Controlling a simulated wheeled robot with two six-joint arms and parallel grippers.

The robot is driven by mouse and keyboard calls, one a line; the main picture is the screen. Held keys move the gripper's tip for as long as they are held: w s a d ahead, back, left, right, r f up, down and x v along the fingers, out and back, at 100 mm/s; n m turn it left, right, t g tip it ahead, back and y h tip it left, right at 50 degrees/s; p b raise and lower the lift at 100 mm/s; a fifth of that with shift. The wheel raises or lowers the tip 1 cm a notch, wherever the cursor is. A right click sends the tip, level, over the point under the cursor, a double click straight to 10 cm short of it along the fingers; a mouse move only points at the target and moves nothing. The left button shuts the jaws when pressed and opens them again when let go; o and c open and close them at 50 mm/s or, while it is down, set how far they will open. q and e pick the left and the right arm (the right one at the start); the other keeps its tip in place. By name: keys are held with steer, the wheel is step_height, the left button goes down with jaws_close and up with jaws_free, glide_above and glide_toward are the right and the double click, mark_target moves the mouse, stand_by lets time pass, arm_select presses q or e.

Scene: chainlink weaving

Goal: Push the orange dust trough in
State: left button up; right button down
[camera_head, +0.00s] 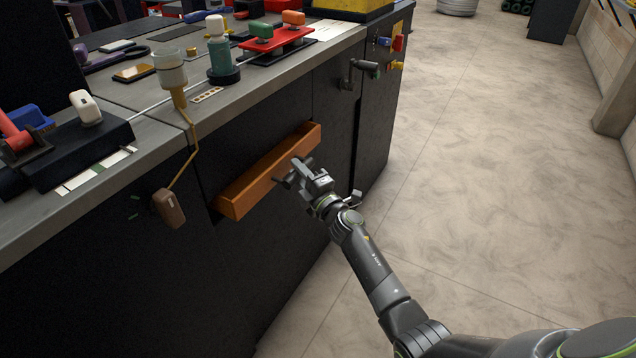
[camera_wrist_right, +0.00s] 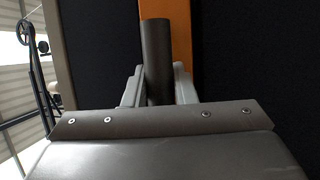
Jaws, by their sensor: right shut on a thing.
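The orange dust trough (camera_head: 262,172) is a long bar-like drawer front that sticks out from the dark side of the machine cabinet. My right gripper (camera_head: 298,176) is at the right part of its front face. In the right wrist view the two light grey fingers (camera_wrist_right: 158,88) are shut on the trough's dark round handle (camera_wrist_right: 156,55). A strip of the orange trough (camera_wrist_right: 180,50) shows behind the handle. The slot behind the trough is mostly hidden. My left gripper is in neither view.
The machine's worktop (camera_head: 120,95) above carries levers, a green bottle (camera_head: 221,55) and a red tray (camera_head: 285,45). A brown hanging box (camera_head: 169,208) is left of the trough. A black lever (camera_head: 360,70) is on the cabinet at the right. The floor (camera_head: 480,180) at the right is clear.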

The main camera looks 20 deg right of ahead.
mark_target(287, 168)
steer(key=shift+w+a+b, duration=0.4)
steer(key=shift+w+a, duration=0.65)
steer(key=shift+w, duration=0.15)
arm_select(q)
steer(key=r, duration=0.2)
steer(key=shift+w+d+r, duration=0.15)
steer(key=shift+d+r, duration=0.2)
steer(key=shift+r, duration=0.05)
arm_select(e)
steer(key=shift+r, duration=0.25)
steer(key=c, duration=1.6)
jaws_free()
steer(key=o, duration=0.4)
steer(key=shift+w+a, duration=0.15)
steer(key=shift+w, duration=0.05)
steer(key=shift+f, duration=0.2)
steer(key=shift+s, duration=0.1)
